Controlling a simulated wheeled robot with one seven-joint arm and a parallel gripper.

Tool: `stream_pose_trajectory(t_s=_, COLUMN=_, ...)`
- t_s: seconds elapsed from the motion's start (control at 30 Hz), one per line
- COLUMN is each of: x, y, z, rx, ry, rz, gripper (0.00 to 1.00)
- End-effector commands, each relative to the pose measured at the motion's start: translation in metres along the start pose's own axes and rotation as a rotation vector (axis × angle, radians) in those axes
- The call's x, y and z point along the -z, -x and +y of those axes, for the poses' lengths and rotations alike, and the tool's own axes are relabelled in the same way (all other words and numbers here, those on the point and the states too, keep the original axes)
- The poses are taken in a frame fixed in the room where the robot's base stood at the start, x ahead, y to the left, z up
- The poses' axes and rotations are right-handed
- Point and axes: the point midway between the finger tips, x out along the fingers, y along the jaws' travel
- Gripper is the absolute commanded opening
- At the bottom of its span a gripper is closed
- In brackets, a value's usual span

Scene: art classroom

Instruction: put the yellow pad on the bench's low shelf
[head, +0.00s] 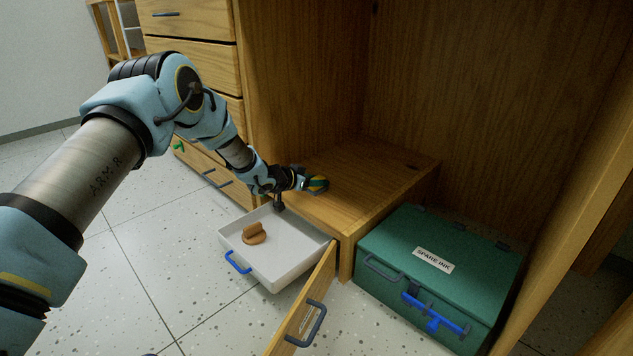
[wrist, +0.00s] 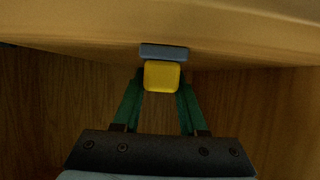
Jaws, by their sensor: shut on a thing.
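My gripper (head: 314,185) is over the front left part of the bench's low wooden shelf (head: 375,165). In the wrist view, its two green fingers (wrist: 161,88) are shut on the yellow pad (wrist: 161,75), a small rounded block. A flat grey-blue piece (wrist: 164,51) shows just beyond the yellow part and looks joined to it. Only a bit of the yellow pad (head: 317,183) shows between the fingers in the head view. The pad is at or very close to the shelf surface; I cannot tell whether it touches.
A white tray-like drawer (head: 285,274) with a blue handle holds a brown wooden piece (head: 254,237) below the shelf's left. An open wooden door (head: 303,305) stands in front. A green "SPARE INK" box (head: 455,245) sits to the right. The shelf's back and right are clear.

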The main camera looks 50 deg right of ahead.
Motion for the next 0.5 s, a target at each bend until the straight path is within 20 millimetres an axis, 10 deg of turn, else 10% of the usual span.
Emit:
stream_pose_trajectory(t_s=0.3, x=-0.0008, y=-0.0003, z=0.0000, rx=0.000, ry=0.001, rz=0.000, gripper=0.72)
stream_pose_trajectory(t_s=0.5, x=-0.0005, y=-0.0001, z=0.0000, rx=0.000, ry=0.001, rz=0.000, gripper=0.72)
